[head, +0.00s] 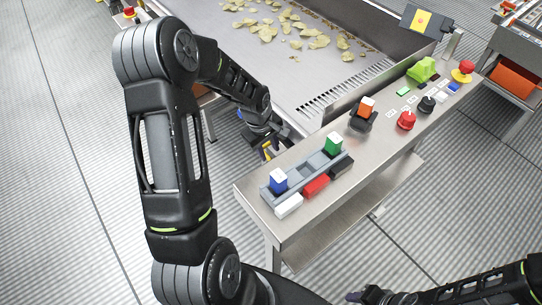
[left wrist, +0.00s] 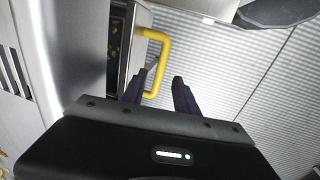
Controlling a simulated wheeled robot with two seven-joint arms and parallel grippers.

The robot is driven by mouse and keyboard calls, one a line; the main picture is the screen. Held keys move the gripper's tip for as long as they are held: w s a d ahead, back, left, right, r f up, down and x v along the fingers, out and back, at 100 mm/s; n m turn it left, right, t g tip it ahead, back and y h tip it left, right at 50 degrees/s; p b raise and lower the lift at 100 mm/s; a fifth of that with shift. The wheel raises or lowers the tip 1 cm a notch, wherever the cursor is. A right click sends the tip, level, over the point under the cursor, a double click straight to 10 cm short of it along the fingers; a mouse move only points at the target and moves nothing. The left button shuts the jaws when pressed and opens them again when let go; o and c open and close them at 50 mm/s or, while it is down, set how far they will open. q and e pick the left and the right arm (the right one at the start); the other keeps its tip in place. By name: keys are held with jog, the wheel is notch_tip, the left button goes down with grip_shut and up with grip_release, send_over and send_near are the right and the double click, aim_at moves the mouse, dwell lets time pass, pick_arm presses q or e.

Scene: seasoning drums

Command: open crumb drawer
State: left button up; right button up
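The crumb drawer's yellow handle (left wrist: 166,50) stands out from a grey front panel (left wrist: 137,62) in the left wrist view. Behind the panel is a dark space (left wrist: 117,45) with small brownish bits, so the drawer looks partly open. In the head view only a bit of the yellow handle (head: 267,151) shows beside the console; my arm and the machine hide the drawer. My left gripper (left wrist: 158,88) has its fingers apart, with the handle's near end between them; I cannot tell whether they touch it. My right gripper (head: 362,297) is at the bottom edge, mostly cut off.
A steel console (head: 385,150) with coloured blocks, a grey tray (head: 312,168) and red knobs (head: 406,120) stands right of the left gripper. Behind is a conveyor bed (head: 290,70) with chips. The ridged floor (head: 60,170) at left is clear.

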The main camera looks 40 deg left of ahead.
pick_arm(q)
jog(key=f, duration=0.3)
jog(key=w+f, duration=0.1)
jog(key=f, duration=0.1)
jog(key=shift+d+p, duration=0.1)
jog(key=shift+p, duration=0.2)
grip_shut()
dwell(1.1)
